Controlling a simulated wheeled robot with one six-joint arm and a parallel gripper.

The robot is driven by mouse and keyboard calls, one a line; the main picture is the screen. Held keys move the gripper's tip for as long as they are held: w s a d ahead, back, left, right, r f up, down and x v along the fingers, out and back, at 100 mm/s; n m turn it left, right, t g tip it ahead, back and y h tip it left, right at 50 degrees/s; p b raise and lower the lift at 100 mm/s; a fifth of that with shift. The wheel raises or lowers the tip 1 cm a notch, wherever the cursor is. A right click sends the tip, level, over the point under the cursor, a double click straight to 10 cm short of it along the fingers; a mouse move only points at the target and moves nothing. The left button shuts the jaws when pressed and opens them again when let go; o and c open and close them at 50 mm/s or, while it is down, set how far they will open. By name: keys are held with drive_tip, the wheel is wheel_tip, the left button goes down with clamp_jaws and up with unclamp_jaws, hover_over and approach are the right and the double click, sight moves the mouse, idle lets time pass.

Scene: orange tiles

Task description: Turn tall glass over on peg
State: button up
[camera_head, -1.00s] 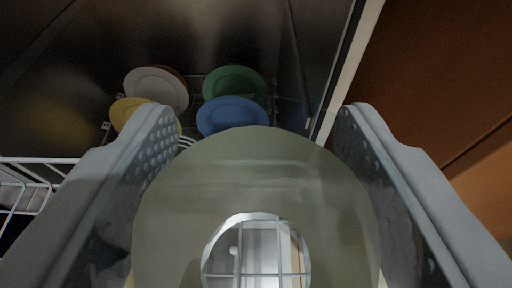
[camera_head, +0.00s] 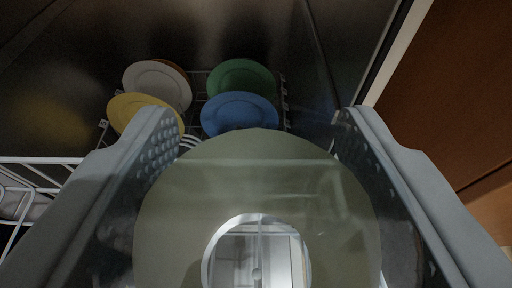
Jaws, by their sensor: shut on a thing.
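The tall glass (camera_head: 255,175) is clear, with a grey-green tint, and fills the lower middle of the view. A bright round opening shows low in it, with pale surfaces visible through it. I cannot tell whether that is its mouth or its base. My gripper (camera_head: 258,118) is shut on the glass, with one ridged grey finger on each side. No peg can be clearly made out; the glass hides what lies below it. White rack wires (camera_head: 35,162) show at the left edge.
Ahead, inside a dark metal-walled space, a white plate (camera_head: 157,84), a yellow plate (camera_head: 140,108), a green plate (camera_head: 240,78) and a blue plate (camera_head: 238,112) stand in a wire rack. A brown wooden panel (camera_head: 450,90) and a pale edge (camera_head: 398,45) are close at right.

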wheel_tip(320, 180, down, 6)
drive_tip(key=shift+f, duration=0.15)
idle(0.7)
drive_tip(key=o, duration=1.3)
drive_tip(key=shift+s, duration=0.1)
